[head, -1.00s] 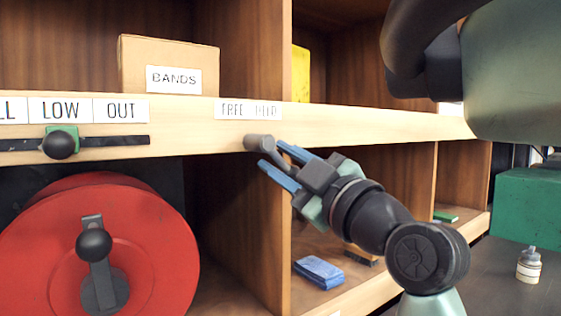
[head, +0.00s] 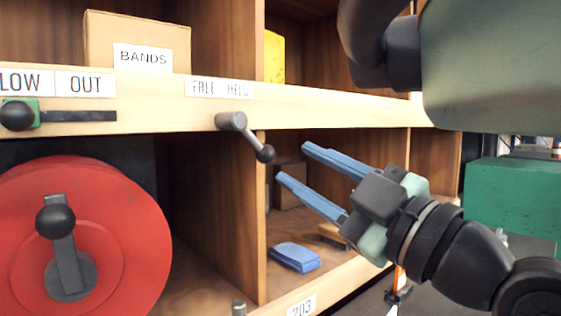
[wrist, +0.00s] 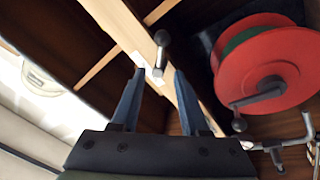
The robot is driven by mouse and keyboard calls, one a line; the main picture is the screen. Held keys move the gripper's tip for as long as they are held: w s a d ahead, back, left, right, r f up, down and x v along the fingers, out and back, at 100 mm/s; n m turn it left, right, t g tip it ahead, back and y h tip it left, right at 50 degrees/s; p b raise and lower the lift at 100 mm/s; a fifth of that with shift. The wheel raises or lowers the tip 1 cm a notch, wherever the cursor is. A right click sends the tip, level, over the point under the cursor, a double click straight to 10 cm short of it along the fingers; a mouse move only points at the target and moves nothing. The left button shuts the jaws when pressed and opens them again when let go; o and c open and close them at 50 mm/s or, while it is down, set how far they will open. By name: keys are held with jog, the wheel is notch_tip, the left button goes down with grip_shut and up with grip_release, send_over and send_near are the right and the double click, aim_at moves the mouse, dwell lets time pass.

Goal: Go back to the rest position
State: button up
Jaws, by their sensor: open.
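My gripper (head: 291,162) is open and empty, its two blue fingers pointing up and left in the head view. It is in front of the lower shelf opening, to the right of a small grey lever (head: 246,136) with a dark ball knob, and apart from it. The lever is mounted on the shelf edge below the FREE / HELD label (head: 219,88) and tilts down to the right. In the wrist view the open fingers (wrist: 155,72) show with the lever (wrist: 161,50) beyond them.
A red reel (head: 120,215) with a crank is at the lower left. A slider (head: 18,115) sits under the LOW and OUT labels. A BANDS box (head: 140,35) is on the upper shelf. A green box (head: 515,200) stands at the right.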

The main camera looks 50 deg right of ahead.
jog(key=shift+v, duration=0.8)
jog(key=shift+a, duration=0.1)
jog(key=w+a+r+m+t+y, duration=0.1)
jog(key=w+a+m+t, duration=0.1)
jog(key=w+a, duration=0.55)
jog(key=w+a+r+m+t+y, duration=0.15)
jog(key=w+a, duration=0.25)
jog(key=a, duration=0.6)
jog(key=s+a+r+m+t+y, duration=0.1)
jog(key=s+a+r+m+t, duration=0.1)
jog(key=a, duration=0.6)
jog(key=s+a+r+m+t+y, duration=0.1)
jog(key=s+a+r+y, duration=0.1)
jog(key=a, duration=0.7)
notch_tip(320, 180, up, 15)
jog(key=p, duration=1.5)
jog(key=shift+d+h, duration=0.35)
